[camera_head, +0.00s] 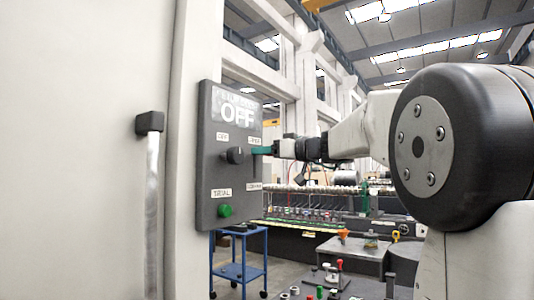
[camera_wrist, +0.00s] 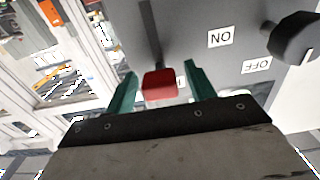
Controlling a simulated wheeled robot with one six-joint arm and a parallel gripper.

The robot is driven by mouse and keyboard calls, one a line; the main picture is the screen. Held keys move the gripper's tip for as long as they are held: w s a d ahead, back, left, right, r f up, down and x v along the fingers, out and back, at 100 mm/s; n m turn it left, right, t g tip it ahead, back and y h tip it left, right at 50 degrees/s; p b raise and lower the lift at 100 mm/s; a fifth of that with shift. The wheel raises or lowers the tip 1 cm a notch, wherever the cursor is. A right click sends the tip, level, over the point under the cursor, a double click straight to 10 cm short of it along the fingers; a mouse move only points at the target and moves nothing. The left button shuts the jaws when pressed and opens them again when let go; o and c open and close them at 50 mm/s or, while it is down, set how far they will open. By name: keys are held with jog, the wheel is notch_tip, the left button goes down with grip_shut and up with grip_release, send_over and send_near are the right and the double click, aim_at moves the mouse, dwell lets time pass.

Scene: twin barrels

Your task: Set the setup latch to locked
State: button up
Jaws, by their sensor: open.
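The setup latch shows in the wrist view as a red block handle (camera_wrist: 160,84) at the end of a dark straight slot (camera_wrist: 150,35) in the grey panel (camera_wrist: 195,15). My gripper (camera_wrist: 161,72) is open, with one green finger on each side of the red handle; I cannot tell whether either finger touches it. In the head view my gripper (camera_head: 260,151) is at the panel's right side, by the upper of two small labels. The lower label (camera_head: 254,187) is below it. The latch handle is hidden there by my gripper.
The panel (camera_head: 208,165) also bears a black rotary knob (camera_head: 235,155), a green button (camera_head: 224,211) and a display reading OFF (camera_head: 237,114). A dark-ended handle (camera_head: 149,123) stands out at left. A blue cart (camera_head: 240,265) stands below.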

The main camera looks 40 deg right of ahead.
aim_at(255, 175)
grip_shut()
notch_tip(255, 175, down, 7)
jog(key=shift+r, duration=0.2)
grip_release()
jog(key=shift+s+d, duration=0.15)
jog(key=shift+s, duration=0.15)
jog(key=v, duration=0.7)
jog(key=shift+s, duration=0.1)
